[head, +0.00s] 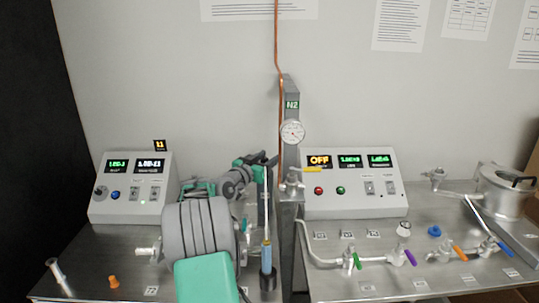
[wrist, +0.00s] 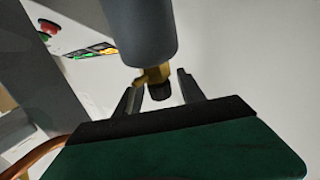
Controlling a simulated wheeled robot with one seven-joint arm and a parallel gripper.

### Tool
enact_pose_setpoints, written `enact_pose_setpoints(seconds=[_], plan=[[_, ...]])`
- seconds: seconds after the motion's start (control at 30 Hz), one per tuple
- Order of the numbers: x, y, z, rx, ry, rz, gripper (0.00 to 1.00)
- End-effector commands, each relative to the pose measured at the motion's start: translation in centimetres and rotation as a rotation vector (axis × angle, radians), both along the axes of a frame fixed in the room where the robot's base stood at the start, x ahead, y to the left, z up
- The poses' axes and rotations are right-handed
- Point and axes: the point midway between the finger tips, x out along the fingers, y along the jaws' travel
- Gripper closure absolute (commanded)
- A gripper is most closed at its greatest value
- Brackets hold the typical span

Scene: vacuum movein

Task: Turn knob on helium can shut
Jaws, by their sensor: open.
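In the wrist view, a dark grey cylinder, which looks like the helium can (wrist: 138,30), enters from the top. A brass valve (wrist: 151,75) sits at its end and carries a small black knob (wrist: 160,91). My gripper (wrist: 157,84) is open, with one dark finger on each side of the knob. A gap shows on both sides, so the fingers look apart from it. In the head view, my gripper (head: 272,160) is beside the grey N2 post, and I cannot make out the knob there.
The N2 post (head: 291,110) with its gauge (head: 292,132) and a copper pipe (head: 277,45) stand close to my gripper. A control box (head: 353,184) is to the right, another (head: 130,188) to the left. Valves with coloured handles line the right bench (head: 390,285).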

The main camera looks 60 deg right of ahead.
Motion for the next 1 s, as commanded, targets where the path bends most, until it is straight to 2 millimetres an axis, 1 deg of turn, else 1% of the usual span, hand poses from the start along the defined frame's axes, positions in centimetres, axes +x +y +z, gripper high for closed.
enact_pose_setpoints(seconds=[0.03, 0.1, 0.37, 0.9, 0.93, 1.0], plan=[[-0.11, -0.63, 0.13, 0.000, 0.001, -0.001, 0.53], [-0.12, -1.17, 0.02, 0.001, 0.001, 0.001, 0.53], [-0.11, -1.36, -0.02, 0.001, 0.001, 0.002, 0.53], [-0.09, -1.32, -0.04, 0.002, 0.001, 0.002, 0.97], [-0.09, -1.32, -0.04, 0.002, 0.001, 0.002, 1.00], [-0.09, -1.32, -0.05, 0.002, 0.001, 0.002, 1.00]])
